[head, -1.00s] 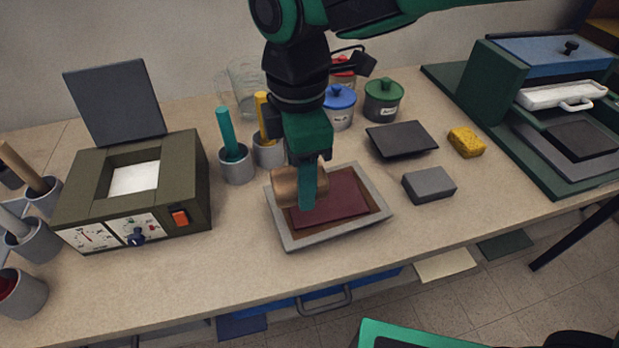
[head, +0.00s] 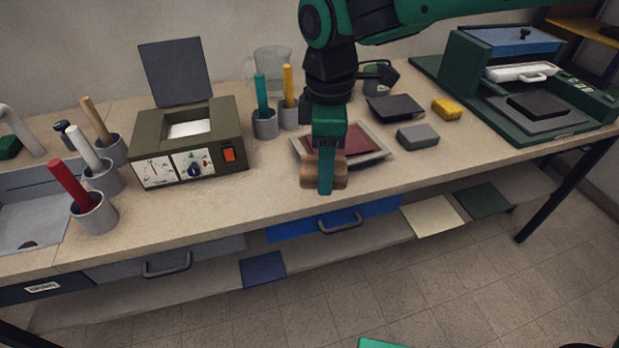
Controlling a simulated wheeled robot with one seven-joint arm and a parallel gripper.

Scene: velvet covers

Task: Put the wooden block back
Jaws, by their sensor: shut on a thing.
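My gripper (head: 325,182) points down near the front of the bench, just in front of the grey-rimmed tray (head: 377,158). It is shut on the brown wooden block (head: 309,172), whose ends show on both sides of the green finger. The block appears level; I cannot tell how high it is above the bench. A dark red velvet piece (head: 356,140) lies in the tray, partly hidden behind my gripper.
Left of the tray stand an olive heater box (head: 190,145) with a raised lid and cups with coloured handles. To the right lie a grey block (head: 417,136), a yellow sponge (head: 447,109), a dark plate (head: 395,107) and a green press (head: 490,110). Bench front left of my gripper is clear.

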